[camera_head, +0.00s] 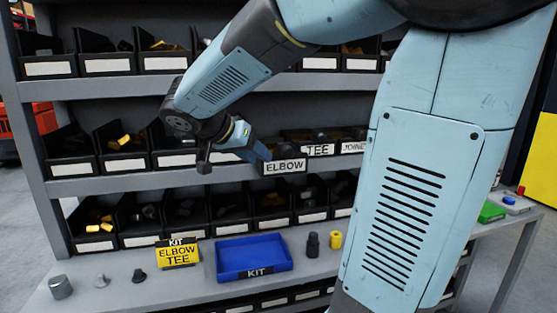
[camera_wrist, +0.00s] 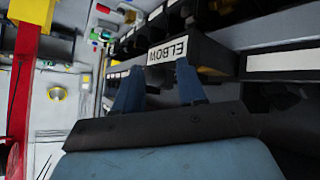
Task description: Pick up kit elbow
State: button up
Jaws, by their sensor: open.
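The bin labelled ELBOW (camera_head: 285,167) stands on the middle shelf, just right of my gripper (camera_head: 262,153) in the head view. In the wrist view the ELBOW bin (camera_wrist: 173,50) lies just beyond the tips of my gripper (camera_wrist: 158,82). Two blue fingers are spread apart with nothing between them. What lies inside the ELBOW bin is hidden. The blue KIT tray (camera_head: 254,275) sits on the bench. A yellow card (camera_head: 178,253) reading KIT, ELBOW, TEE stands left of it.
Bins labelled TEE (camera_head: 319,150) and JOINT (camera_head: 354,147) stand right of the ELBOW bin. Shelves with black bins (camera_head: 122,149) spread around my gripper. Several grey and dark parts (camera_head: 61,287) stand at the bench's left.

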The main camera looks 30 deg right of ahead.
jog(key=w+a+r+m+t+h, duration=0.1)
jog(key=w+a+r+m+h, duration=0.2)
jog(key=w, duration=0.4)
jog(key=shift+m, duration=0.4)
jog(key=x, duration=1.5)
jog(key=shift+d+r, duration=0.1)
jog(key=shift+d, duration=0.05)
jog(key=shift+c, duration=0.4)
grip_shut()
